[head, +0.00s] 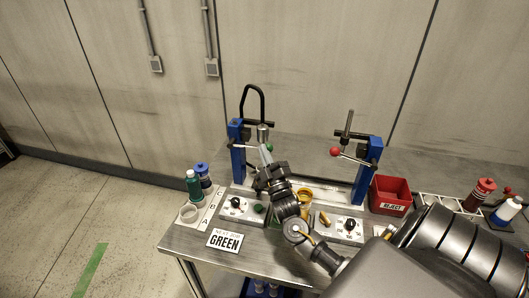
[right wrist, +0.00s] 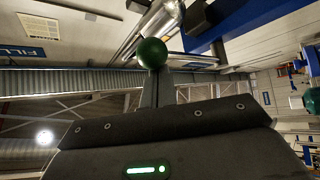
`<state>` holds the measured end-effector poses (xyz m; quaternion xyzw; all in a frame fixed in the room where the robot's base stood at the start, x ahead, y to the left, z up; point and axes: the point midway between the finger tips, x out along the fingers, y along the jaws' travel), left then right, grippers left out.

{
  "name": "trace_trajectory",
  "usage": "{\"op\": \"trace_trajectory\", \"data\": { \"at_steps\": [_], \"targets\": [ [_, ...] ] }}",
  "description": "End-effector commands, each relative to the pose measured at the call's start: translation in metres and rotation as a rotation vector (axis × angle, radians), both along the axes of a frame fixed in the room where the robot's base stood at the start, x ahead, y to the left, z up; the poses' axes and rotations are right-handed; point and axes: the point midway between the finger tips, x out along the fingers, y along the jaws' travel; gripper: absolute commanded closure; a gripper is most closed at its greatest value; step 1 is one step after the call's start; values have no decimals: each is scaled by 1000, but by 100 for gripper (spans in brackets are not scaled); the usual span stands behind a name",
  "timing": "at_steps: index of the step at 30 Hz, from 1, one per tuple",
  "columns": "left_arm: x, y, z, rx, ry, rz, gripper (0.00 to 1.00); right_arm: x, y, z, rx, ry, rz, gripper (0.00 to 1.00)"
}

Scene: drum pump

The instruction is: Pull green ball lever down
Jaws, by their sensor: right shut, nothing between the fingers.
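The green ball (head: 270,148) of the lever shows small at the left blue pump post (head: 237,150), partly behind my right gripper (head: 265,154). In the right wrist view the green ball (right wrist: 152,53) sits right at the tips of my shut fingers (right wrist: 157,85), with its metal rod (right wrist: 158,20) running up behind it. The ball is not between the fingers; I cannot tell whether they touch it. My left gripper is not in view.
A lever with a red ball (head: 335,152) is on the right blue post (head: 368,168). A red reject bin (head: 390,195) stands right of it. A sign reading "NEXT JOB GREEN" (head: 224,240) lies at the table front. Bottles (head: 193,182) stand at the left edge.

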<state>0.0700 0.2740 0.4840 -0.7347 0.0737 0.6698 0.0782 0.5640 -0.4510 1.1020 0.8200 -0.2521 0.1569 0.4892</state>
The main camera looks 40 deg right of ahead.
Motion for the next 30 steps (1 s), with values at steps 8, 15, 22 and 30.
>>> {"op": "trace_trajectory", "data": {
  "at_steps": [8, 15, 22, 30],
  "targets": [
    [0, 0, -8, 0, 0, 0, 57, -3, 3, 34, -1, -5, 2, 100],
    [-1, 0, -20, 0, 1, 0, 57, -33, 27, 79, 2, -6, 4, 100],
    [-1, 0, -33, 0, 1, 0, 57, -70, 57, 104, 4, -3, 2, 100],
    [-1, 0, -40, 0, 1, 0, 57, -101, 81, 123, 3, -2, 2, 100]
  ]
}}
